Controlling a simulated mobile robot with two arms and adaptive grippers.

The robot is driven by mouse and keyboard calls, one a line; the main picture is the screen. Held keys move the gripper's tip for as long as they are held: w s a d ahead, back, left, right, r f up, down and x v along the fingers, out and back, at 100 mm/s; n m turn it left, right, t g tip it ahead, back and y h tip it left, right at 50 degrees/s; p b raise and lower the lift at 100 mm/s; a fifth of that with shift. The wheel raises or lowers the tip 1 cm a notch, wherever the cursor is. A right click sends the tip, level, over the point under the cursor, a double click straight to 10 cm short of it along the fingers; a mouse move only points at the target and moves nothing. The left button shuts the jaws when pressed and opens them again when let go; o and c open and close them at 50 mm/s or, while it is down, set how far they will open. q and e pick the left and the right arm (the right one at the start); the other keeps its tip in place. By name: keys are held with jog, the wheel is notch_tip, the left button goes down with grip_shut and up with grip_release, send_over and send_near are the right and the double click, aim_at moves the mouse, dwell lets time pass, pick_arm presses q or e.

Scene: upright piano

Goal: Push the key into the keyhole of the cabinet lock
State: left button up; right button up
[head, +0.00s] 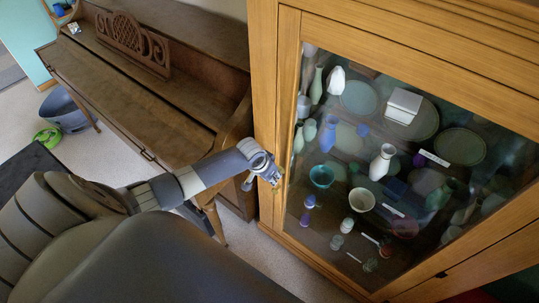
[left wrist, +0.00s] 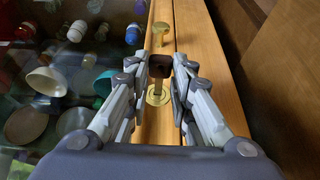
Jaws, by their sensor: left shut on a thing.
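The key (left wrist: 159,67) has a dark, blocky head and sits between the fingertips of my left gripper (left wrist: 160,68) in the left wrist view. The gripper is shut on it. A narrow shaft runs from the head toward the round brass lock plate (left wrist: 154,96) on the cabinet's wooden door frame. The key lines up with the plate in this view; I cannot tell whether its tip is inside the keyhole. In the head view my left gripper (head: 271,178) is at the left edge of the cabinet (head: 265,90), hiding the lock and key. My right gripper is not in view.
A brass knob (left wrist: 161,34) sits on the same frame, near the key. The glass door (head: 330,190) covers shelves of vases, bowls and plates. A brown upright piano (head: 150,90) stands left of the cabinet, close to my left arm. A blue bin (head: 65,110) is farther left.

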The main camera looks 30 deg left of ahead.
pick_arm(q)
jog(key=shift+w+d, duration=0.1)
jog(key=shift+w, duration=0.35)
dwell(0.4)
jog(key=shift+p, duration=0.7)
dwell(1.2)
jog(key=shift+w, duration=0.5)
dwell(0.4)
jog(key=o, duration=0.9)
jog(key=shift+r, duration=0.1)
jog(key=v, duration=1.2)
